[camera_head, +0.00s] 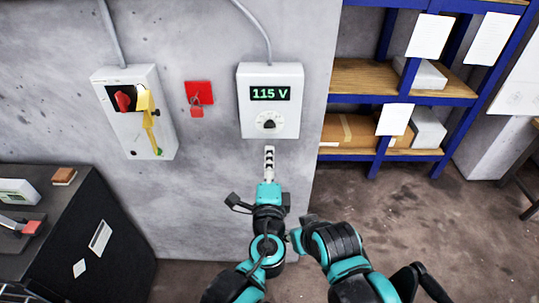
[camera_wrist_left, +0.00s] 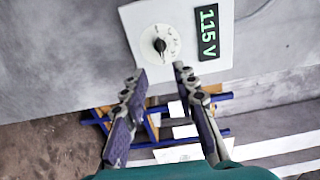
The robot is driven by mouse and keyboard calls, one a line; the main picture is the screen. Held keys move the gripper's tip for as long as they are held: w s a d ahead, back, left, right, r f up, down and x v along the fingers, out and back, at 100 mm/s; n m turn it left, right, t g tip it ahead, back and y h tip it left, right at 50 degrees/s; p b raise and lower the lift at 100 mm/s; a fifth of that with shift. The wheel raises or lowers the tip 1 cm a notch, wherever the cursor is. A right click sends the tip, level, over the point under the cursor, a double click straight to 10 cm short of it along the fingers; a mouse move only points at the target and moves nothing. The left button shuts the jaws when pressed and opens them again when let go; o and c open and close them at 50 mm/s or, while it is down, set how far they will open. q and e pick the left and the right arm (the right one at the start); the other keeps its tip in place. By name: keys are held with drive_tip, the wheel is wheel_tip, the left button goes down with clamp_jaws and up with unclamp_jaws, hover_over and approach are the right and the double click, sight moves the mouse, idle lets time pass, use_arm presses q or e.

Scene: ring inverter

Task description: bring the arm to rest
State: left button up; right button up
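My left gripper (camera_head: 268,152) points up at the wall, just below the white inverter box (camera_head: 270,120) in the head view. The box has a green display (camera_head: 270,93) reading 115 V and a round dial (camera_head: 269,122). In the left wrist view, the gripper's two fingers (camera_wrist_left: 159,74) are apart with nothing between them, and the dial (camera_wrist_left: 160,44) lies beyond their tips. The gripper appears clear of the box. Links of my right arm (camera_head: 340,245) show to the right of the left arm; I cannot make out its gripper.
A dark cabinet (camera_head: 85,250) stands at lower left. Blue shelving (camera_head: 395,100) with boxes is at right. Floor (camera_head: 430,215) before it is clear.

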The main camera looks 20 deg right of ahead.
idle(0.3)
use_arm(q)
drive_tip(key=a+f+n+g+y, duration=0.35)
drive_tip(key=a+n, duration=0.25)
drive_tip(key=a, duration=0.7)
drive_tip(key=a+f+n+g+y, duration=0.2)
drive_tip(key=a+f+n+y, duration=0.3)
drive_tip(key=a, duration=0.7)
drive_tip(key=s+a+f+n+g+h, duration=0.1)
drive_tip(key=s+a+f+n+g, duration=0.1)
drive_tip(key=s+n, duration=0.3)
drive_tip(key=s+a+f+n+g+h, duration=0.2)
drive_tip(key=s+a+n, duration=0.3)
drive_tip(key=s, duration=0.3)
drive_tip(key=shift+s+f+g, duration=0.25)
drive_tip(key=shift+f+g, duration=0.2)
drive_tip(key=shift+o, duration=0.4)
drive_tip(key=shift+h, duration=0.25)
idle(0.5)
